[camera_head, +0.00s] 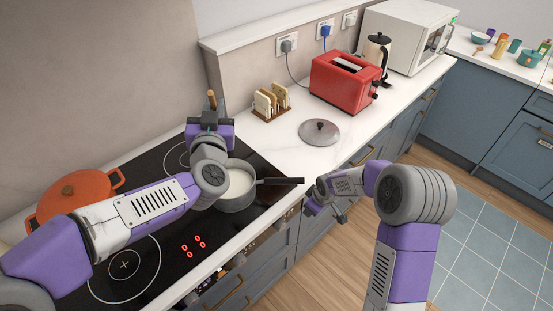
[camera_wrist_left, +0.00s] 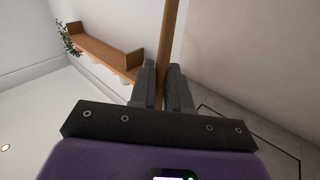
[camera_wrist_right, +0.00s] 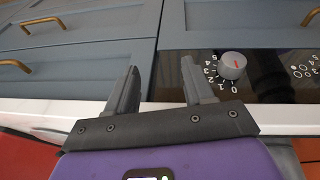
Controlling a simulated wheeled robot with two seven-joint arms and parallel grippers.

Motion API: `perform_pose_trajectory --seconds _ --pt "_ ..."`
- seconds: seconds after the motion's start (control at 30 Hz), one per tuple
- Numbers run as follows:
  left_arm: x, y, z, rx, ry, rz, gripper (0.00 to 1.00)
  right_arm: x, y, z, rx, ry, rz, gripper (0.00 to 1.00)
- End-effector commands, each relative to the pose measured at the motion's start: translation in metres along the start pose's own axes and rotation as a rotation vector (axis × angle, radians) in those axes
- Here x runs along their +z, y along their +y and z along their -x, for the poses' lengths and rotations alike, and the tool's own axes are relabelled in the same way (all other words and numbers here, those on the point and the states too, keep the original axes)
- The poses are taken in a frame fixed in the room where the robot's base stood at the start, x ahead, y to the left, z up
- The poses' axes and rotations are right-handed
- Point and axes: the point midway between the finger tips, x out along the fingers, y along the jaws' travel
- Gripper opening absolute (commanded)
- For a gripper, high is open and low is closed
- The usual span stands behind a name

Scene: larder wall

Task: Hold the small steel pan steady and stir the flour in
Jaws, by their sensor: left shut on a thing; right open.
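The small steel pan (camera_head: 238,202) stands on the black hob in the head view, with white contents (camera_head: 240,182) inside. Its dark handle (camera_head: 280,181) points right, past the counter's front edge. My left gripper (camera_head: 210,112) is above and behind the pan, shut on a wooden handle (camera_head: 211,99). The left wrist view shows this wooden stick (camera_wrist_left: 170,40) between the fingers (camera_wrist_left: 163,85); its lower end is hidden by my arm. My right gripper (camera_head: 325,208) is open and empty, below and right of the pan handle's end. Its spread fingers show in the right wrist view (camera_wrist_right: 158,85).
An orange pot (camera_head: 75,192) stands at the hob's left. A steel lid (camera_head: 319,132), a toast rack (camera_head: 270,103) and a red toaster (camera_head: 345,80) are on the counter. A hob knob (camera_wrist_right: 232,66) is close to my right gripper. Counter around the lid is clear.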

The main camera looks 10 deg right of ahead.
Motion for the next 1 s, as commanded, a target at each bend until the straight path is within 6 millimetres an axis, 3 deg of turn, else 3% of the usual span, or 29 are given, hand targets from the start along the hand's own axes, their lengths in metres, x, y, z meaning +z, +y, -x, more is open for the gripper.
perform_pose_trajectory --seconds 0.03,0.1,0.2,0.23,0.4,0.5,0.7,0.87,1.0 --pt "0.000 0.000 0.000 0.000 0.000 0.000 0.00 -0.013 0.024 0.022 0.057 0.001 0.063 0.52" --pt "0.000 0.000 0.000 0.000 0.000 0.000 0.00 -0.024 0.053 0.051 0.127 -0.014 0.145 0.52" --pt "0.000 0.000 0.000 0.000 0.001 0.000 0.00 -0.045 0.083 0.098 0.213 -0.049 0.258 0.52" --pt "0.000 0.000 0.000 0.000 0.001 0.000 0.00 -0.055 0.083 0.111 0.221 -0.061 0.294 0.52" --pt "0.000 0.000 0.000 0.000 0.001 0.000 0.00 -0.108 0.032 0.153 0.132 -0.115 0.456 0.52" --pt "0.000 0.000 0.000 0.000 0.001 0.000 0.00 -0.128 -0.002 0.173 0.066 -0.134 0.542 0.52" --pt "0.000 0.000 0.000 0.000 0.001 0.000 0.00 -0.146 -0.045 0.198 -0.022 -0.154 0.653 0.52" --pt "0.000 0.000 0.000 0.000 0.001 0.000 0.00 -0.148 -0.055 0.197 -0.045 -0.161 0.678 0.52" --pt "0.000 0.000 0.000 0.000 0.001 0.000 0.00 -0.144 -0.054 0.179 -0.047 -0.163 0.677 0.52"
